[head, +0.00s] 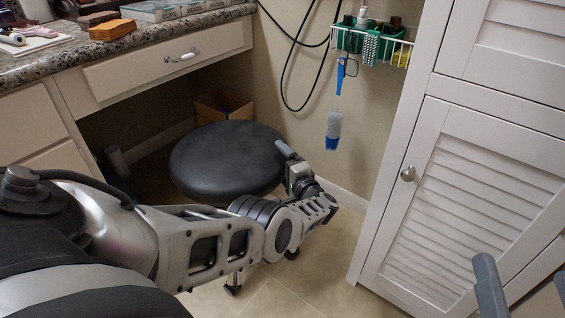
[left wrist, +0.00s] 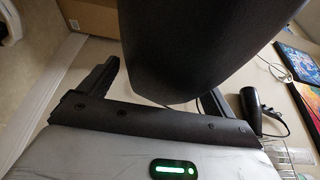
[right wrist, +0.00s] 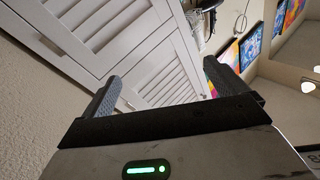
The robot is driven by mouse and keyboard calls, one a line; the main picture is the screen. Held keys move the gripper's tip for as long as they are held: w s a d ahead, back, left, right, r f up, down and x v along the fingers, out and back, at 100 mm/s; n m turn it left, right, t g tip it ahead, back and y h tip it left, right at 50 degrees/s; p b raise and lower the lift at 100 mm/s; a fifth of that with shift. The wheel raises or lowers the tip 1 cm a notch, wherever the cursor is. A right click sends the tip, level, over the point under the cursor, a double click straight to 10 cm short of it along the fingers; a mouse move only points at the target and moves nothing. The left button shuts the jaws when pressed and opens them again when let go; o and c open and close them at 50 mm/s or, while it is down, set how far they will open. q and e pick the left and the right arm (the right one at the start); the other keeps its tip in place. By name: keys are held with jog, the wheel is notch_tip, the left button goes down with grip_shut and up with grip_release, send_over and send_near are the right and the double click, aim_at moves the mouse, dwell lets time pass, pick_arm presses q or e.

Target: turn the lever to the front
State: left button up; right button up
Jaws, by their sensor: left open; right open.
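I cannot make out a lever in any view. A stool with a round black seat (head: 228,158) stands in the knee space under the counter. My left gripper (head: 292,156) is at the seat's right edge in the head view, its fingers partly hidden by its wrist. In the left wrist view its fingers are apart, and the dark seat (left wrist: 205,40) looms close in front of them. I cannot tell whether they touch. My right gripper (head: 525,278) is open and empty at the lower right, in front of the louvered cabinet door (head: 465,205). The door has a round knob (head: 408,173).
The granite counter (head: 130,45) has a drawer with a handle (head: 181,57). A wire rack (head: 372,45) with bottles hangs on the wall, and a blue brush (head: 334,125) hangs below it. A cardboard box (head: 222,106) is behind the stool. Open floor lies between stool and cabinet.

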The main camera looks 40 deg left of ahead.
pick_arm(q)
jog(key=p+v, duration=0.4)
jog(key=v, duration=1.1)
jog(key=shift+d, duration=0.4)
pick_arm(e)
jog(key=f+g, duration=0.1)
jog(key=s+f+m+g+h, duration=0.1)
jog(key=f, duration=0.1)
jog(key=s+f+g, duration=0.1)
jog(key=shift+a+f+m+h, duration=0.15)
jog(key=shift+f+m+h, duration=0.05)
jog(key=shift+m+h, duration=0.2)
pick_arm(q)
jog(key=shift+s, duration=0.25)
pick_arm(e)
jog(key=shift+s+f, duration=0.15)
